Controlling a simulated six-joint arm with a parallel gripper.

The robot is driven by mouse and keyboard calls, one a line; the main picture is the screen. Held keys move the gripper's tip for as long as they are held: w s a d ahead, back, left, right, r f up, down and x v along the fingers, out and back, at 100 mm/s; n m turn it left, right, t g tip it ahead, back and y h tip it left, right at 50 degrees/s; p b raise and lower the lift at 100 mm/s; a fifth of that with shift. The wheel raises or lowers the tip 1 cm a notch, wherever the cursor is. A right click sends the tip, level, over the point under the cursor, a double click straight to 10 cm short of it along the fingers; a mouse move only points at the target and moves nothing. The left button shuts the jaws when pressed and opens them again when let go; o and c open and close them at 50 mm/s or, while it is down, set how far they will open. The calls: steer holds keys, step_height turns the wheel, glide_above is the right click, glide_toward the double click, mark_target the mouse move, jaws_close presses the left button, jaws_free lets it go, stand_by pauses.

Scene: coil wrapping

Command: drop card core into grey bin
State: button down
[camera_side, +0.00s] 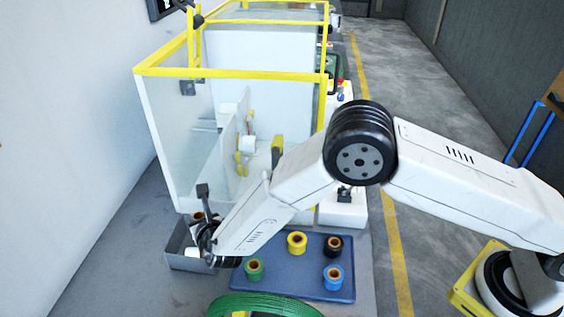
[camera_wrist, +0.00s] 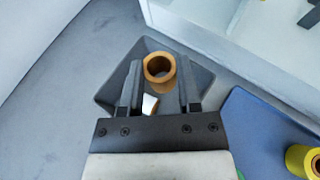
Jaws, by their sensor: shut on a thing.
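In the wrist view my gripper (camera_wrist: 159,92) is shut on a brown card core (camera_wrist: 159,68), a short hollow tube held between the two dark fingers. The core is over the grey bin (camera_wrist: 108,95), whose rim shows around the fingers. A white and brown piece (camera_wrist: 149,103) lies inside the bin below. How far the core is above the bin floor I cannot tell.
A blue mat (camera_side: 292,282) with green, yellow, black and blue rolls lies right of the bin. A yellow-framed clear enclosure (camera_side: 230,72) with a machine stands behind the bin. A green coil (camera_side: 262,305) is at the front edge.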

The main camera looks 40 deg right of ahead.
steer(key=shift+f, duration=1.65)
steer(key=shift+c, duration=1.1)
jaws_free()
steer(key=s+r, duration=0.4)
steer(key=r, duration=0.5)
steer(key=shift+s+a, duration=0.25)
steer(key=shift+s, duration=0.05)
